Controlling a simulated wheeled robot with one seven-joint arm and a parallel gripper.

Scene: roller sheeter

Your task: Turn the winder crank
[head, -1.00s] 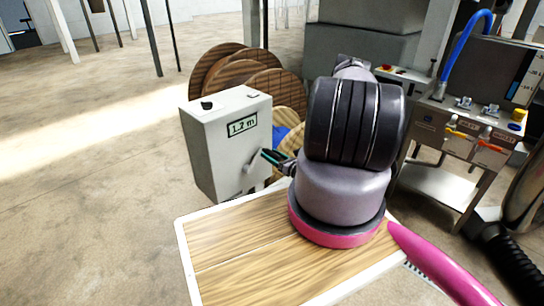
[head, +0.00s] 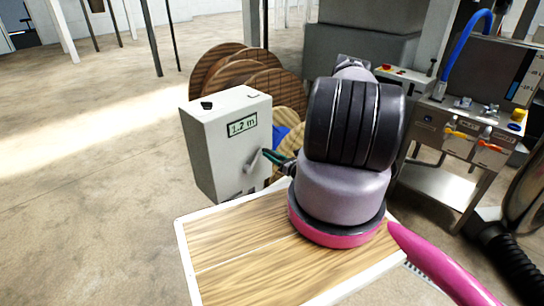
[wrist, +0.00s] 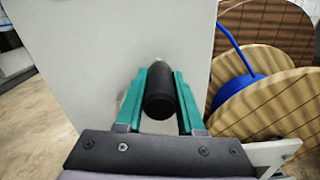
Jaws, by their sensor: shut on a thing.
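The winder is a white box (head: 222,150) with a display reading 1.2 m and a black knob on top. Its side panel also fills the middle of the wrist view (wrist: 120,45). The crank's grey arm (head: 252,161) shows on the front face in the head view. The crank's black handle (wrist: 159,92) sits between the green fingers in the wrist view. My gripper (wrist: 160,85) is shut on that handle. In the head view the gripper's green fingers (head: 275,157) reach the crank, and my arm hides part of them.
Wooden cable reels (head: 220,75) stand behind the winder, one with blue cable (wrist: 234,88). A wood-topped table (head: 235,250) lies in front. A control panel with levers (head: 465,130) stands at the right. Open floor (head: 85,190) lies to the left.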

